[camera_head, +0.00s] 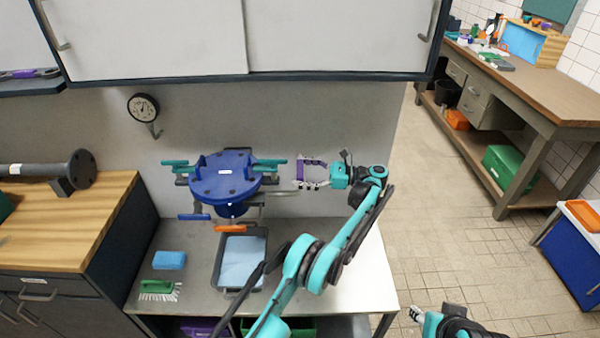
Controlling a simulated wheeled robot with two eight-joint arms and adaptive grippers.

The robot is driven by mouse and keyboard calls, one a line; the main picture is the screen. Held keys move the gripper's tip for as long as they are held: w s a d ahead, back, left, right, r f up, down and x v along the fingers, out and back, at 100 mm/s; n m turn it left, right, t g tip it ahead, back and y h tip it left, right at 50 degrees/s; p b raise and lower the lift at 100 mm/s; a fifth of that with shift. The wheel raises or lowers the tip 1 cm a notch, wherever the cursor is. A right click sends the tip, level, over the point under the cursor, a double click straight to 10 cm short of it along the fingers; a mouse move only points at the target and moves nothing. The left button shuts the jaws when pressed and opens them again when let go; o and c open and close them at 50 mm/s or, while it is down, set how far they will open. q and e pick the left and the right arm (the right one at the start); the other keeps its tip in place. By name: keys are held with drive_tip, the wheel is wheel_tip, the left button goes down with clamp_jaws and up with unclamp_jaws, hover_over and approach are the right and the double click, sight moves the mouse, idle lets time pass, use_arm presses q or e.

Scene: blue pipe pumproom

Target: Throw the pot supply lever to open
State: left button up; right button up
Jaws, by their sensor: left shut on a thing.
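A blue round flanged pot (225,176) is mounted above the steel bench against the wall. Teal levers stick out at its left (176,164) and right (268,164). A blue lever (195,217) and an orange lever (230,228) sit below it. I cannot read which is the pot supply lever. My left gripper (303,172) points left, right of the pot, and is shut on a purple piece (312,168); its fingers hide part of it. My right gripper (415,313) is low at the right, far from the pot, its jaws too small to judge.
A grey tray (219,270) with a blue sheet, a blue sponge (169,260) and a green brush (160,290) lie on the steel bench (345,285). A gauge (143,107) is on the wall. White cabinets (330,35) hang above. Open tiled floor lies at right.

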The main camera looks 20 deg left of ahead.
sight(300, 168)
idle(0.4)
use_arm(q)
drive_tip(key=o, duration=1)
wheel_tip(300, 168, up, 10)
